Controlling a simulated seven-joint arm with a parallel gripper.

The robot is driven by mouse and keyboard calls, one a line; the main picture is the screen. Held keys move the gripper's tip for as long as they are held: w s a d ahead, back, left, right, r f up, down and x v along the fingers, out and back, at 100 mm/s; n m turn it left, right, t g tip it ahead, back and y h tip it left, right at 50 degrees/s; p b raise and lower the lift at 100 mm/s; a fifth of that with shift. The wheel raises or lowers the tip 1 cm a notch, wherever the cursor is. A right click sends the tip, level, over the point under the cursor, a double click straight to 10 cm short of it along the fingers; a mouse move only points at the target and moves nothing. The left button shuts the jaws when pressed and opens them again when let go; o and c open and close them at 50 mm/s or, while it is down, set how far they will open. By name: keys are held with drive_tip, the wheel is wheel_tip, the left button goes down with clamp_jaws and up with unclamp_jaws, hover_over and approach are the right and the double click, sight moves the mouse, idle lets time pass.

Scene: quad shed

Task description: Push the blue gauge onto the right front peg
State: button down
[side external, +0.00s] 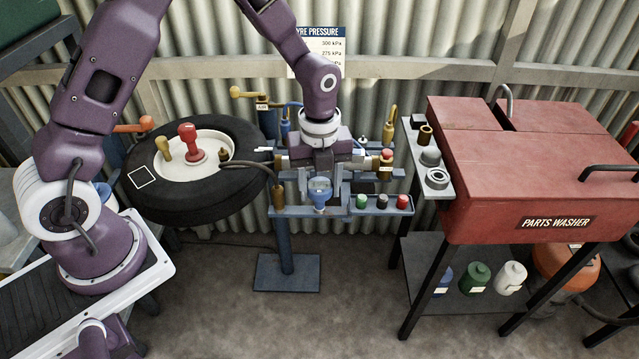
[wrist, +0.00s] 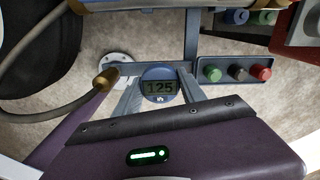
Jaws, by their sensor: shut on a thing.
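The blue gauge (side external: 320,189) has a round face and sits below my gripper (side external: 320,183) at the front of the blue-grey stand. In the wrist view the gauge (wrist: 160,86) shows a dark display reading 125. It is between the two grey fingers of my gripper (wrist: 160,92), which is shut on it. I cannot make out the right front peg; the gauge, my gripper and the stand's parts crowd that area. I cannot tell whether the gauge touches a peg.
A tray with green, black and red caps (side external: 403,202) is right of the gauge. A brass hose end (side external: 278,197) hangs close on the left. A black tyre (side external: 200,202) lies farther left. The red parts washer (side external: 530,170) and a grey shelf (side external: 428,150) stand right.

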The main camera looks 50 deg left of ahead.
sight(320, 186)
drive_tip(key=c, duration=0.9)
unclamp_jaws()
drive_tip(key=shift+c, duration=0.2)
wheel_tip(320, 186, up, 10)
drive_tip(key=shift+r, duration=0.45)
